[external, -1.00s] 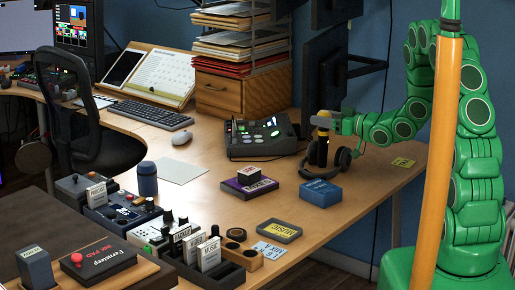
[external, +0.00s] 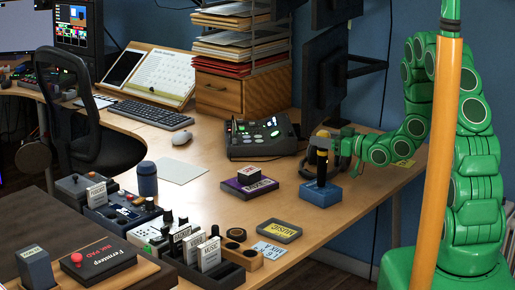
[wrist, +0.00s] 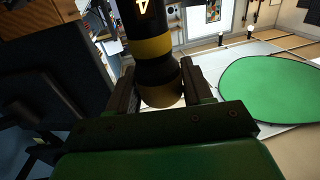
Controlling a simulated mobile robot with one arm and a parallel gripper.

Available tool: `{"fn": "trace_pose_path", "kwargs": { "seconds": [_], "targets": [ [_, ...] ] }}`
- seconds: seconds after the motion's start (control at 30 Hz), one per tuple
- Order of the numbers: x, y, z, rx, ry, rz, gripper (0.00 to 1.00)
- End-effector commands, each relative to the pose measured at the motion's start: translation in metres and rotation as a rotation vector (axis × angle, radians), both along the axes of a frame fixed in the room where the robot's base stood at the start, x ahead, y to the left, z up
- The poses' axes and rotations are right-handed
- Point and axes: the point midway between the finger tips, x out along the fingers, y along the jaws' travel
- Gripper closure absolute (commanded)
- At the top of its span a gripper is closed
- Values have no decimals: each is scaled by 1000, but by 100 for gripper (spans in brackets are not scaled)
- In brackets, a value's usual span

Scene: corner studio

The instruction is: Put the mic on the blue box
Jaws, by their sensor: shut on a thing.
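The mic (external: 322,170) is a dark upright cylinder. In the wrist view the mic (wrist: 151,45) is black with a yellow band and a "4", and it sits between my two fingers. My gripper (external: 324,144) is shut on it near its upper part in the external view; the fingers also show in the wrist view (wrist: 160,88). The blue box (external: 320,196) lies on the desk under the mic. The mic's lower end overlaps the box's top in the picture; I cannot tell whether they touch. The box is not visible in the wrist view.
A control console (external: 262,138) stands behind. A yellow note (external: 403,163) lies to the right.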

Motion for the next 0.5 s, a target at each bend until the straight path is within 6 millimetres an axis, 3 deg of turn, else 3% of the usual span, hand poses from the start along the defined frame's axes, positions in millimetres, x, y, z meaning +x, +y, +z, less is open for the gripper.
{"fn": "trace_pose_path", "kwargs": {
  "seconds": [0.2,0.23,0.37,0.5],
  "targets": [
    [0,0,-3,1,1,0,100],
    [0,0,-3,1,1,0,47],
    [0,0,-3,0,0,0,27],
    [0,0,-3,-1,1,0,24]
  ]
}}
